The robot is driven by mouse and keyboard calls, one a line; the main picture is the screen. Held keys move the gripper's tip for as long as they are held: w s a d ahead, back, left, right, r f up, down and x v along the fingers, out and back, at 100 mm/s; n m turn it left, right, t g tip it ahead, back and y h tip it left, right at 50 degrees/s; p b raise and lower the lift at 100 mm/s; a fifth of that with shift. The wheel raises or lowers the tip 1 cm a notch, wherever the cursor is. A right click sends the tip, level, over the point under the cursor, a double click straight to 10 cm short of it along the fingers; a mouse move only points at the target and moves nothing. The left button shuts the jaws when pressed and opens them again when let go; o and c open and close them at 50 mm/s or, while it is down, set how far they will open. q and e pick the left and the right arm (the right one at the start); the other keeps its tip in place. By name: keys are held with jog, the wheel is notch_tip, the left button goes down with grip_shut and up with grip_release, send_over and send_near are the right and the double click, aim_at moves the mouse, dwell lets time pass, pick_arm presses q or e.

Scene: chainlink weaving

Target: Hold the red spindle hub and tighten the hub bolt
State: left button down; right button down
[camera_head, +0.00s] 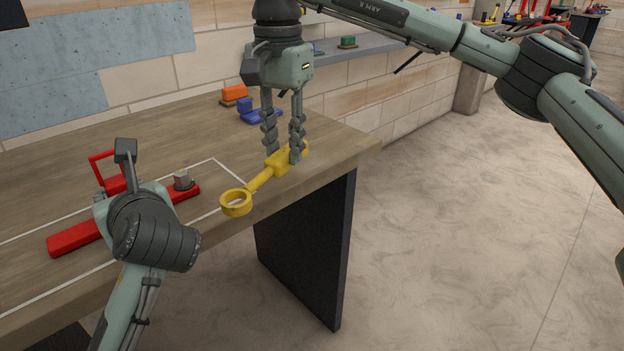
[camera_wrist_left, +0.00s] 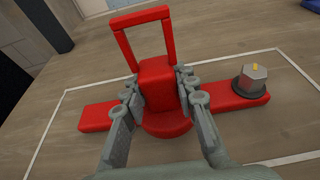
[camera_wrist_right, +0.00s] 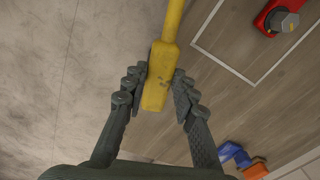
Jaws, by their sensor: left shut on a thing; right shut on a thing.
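The red spindle hub (camera_head: 75,238) lies on the table as a long bar with a raised block and an upright frame handle. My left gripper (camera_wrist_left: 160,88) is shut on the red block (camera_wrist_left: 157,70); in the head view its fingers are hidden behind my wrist. The grey hexagonal hub bolt (camera_wrist_left: 252,80) stands upright on the bar's right end, and also shows in the head view (camera_head: 183,180). My right gripper (camera_head: 283,155) points down, shut on the thick handle end of a yellow ring wrench (camera_head: 260,182). The wrench's ring is apart from the bolt, to its right.
A white outline (camera_wrist_left: 52,130) on the wooden table (camera_head: 60,150) surrounds the hub. Orange (camera_head: 234,93) and blue (camera_head: 260,112) blocks sit at the back near the wall. The table's right edge lies just beyond my right gripper, with open floor past it.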

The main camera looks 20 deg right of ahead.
jog(key=w+a+r+m, duration=0.4)
jog(key=a+r+m, duration=0.1)
jog(key=m, duration=0.4)
jog(key=shift+r+m, duration=0.3)
jog(key=shift+r, duration=0.45)
jog(key=shift+f, duration=0.15)
jog(key=shift+f, duration=2.7)
jog(key=shift+f, duration=0.1)
jog(key=shift+f, duration=1.5)
jog(key=shift+f, duration=0.1)
